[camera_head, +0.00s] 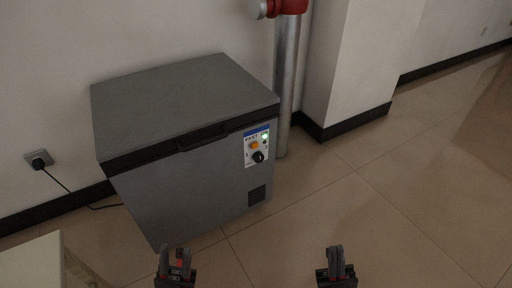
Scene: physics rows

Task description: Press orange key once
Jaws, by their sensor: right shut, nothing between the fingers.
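The orange key (254,145) is a small round button on the white control panel (249,158) of a grey chest freezer (190,177). A black knob (258,157) sits below the key and a lit green light (265,137) is up to its right. My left gripper (175,258) is at the bottom, in front of the freezer, with its fingers apart and nothing seen between them. My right gripper (336,261) is at the bottom, right of the freezer, shut and empty. Both are well apart from the key.
A metal pipe (287,80) with a red fitting (288,6) stands behind the freezer's right side. A black plug and cord (57,182) run from a wall socket at left. A pale surface (32,262) fills the lower left corner. The tiled floor at right is clear.

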